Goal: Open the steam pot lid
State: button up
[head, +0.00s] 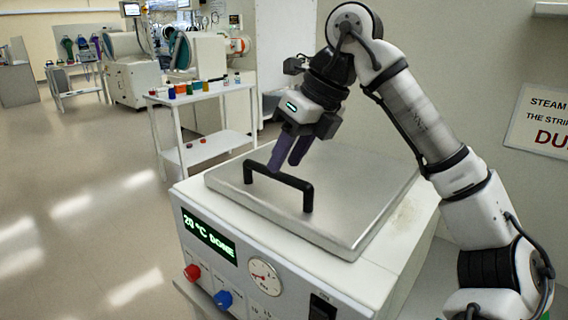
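The steam pot (300,285) is a white box with a flat, square, metallic lid (345,195) lying closed on top. A black bar handle (278,187) stands up from the lid's near left part. My gripper (285,165) comes down from above with its purple fingers just behind and above the handle. The fingers are apart with a gap between them, and nothing shows between the tips. One fingertip overlaps the handle bar in the picture; I cannot tell whether they touch.
The pot's front has a display (209,236) reading "29 °C DONE", a red knob (192,273), a blue knob (223,299), a gauge (264,277) and a black switch (322,307). A sign (540,120) hangs on the right wall. A white cart (200,95) with small bottles stands behind; floor at left is clear.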

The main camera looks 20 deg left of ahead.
jog(key=shift+x, duration=1.15)
grip_shut()
